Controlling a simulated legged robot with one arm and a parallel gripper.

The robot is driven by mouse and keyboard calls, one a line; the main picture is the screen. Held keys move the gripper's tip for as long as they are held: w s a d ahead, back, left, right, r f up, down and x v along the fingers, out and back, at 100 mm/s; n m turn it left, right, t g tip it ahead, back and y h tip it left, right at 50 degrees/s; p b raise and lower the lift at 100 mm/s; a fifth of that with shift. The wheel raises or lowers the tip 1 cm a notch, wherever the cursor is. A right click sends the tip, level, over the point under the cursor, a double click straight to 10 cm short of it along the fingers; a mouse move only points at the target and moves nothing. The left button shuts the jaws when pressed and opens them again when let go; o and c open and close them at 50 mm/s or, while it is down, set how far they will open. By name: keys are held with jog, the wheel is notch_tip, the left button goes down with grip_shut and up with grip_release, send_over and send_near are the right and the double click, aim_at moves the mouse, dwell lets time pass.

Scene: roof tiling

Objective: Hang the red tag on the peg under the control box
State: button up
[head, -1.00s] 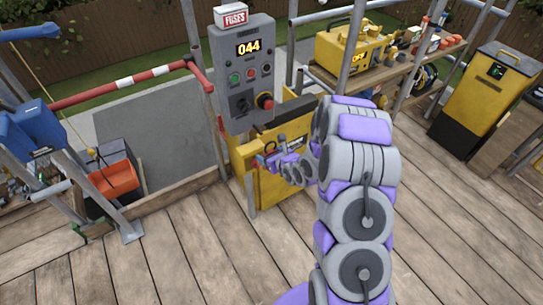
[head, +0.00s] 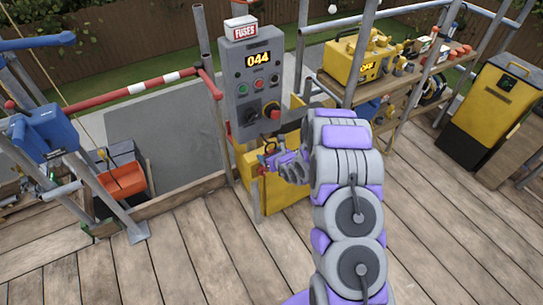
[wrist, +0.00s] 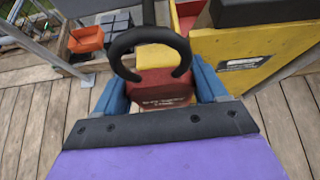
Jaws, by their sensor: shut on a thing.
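The red tag (wrist: 165,92) is between the blue fingertips of my gripper (wrist: 160,88) in the wrist view. It has small lettering that I cannot read, and a black open hook (wrist: 151,38) stands up beyond it. In the head view my gripper (head: 268,160) is below the grey control box (head: 254,85), in front of the yellow cabinet. A little red shows at its fingertips. The control box has a lit 044 display, buttons and a rotary switch. I cannot make out the peg under it in either view.
The yellow cabinet (head: 285,190) stands close behind and right of my gripper. A red-and-white rail (head: 140,86) runs left of the control box. A blue case (head: 48,130) and an orange bin (head: 121,181) are at the left. The plank floor (head: 190,255) in front is clear.

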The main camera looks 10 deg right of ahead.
jog(key=shift+w+a+r+p, duration=0.1)
jog(key=shift+w+p, duration=0.2)
jog(key=shift+w, duration=0.45)
jog(key=shift+b+x, duration=0.65)
jog(key=shift+x, duration=0.65)
jog(key=shift+s, duration=0.1)
jog(key=o, duration=1.2)
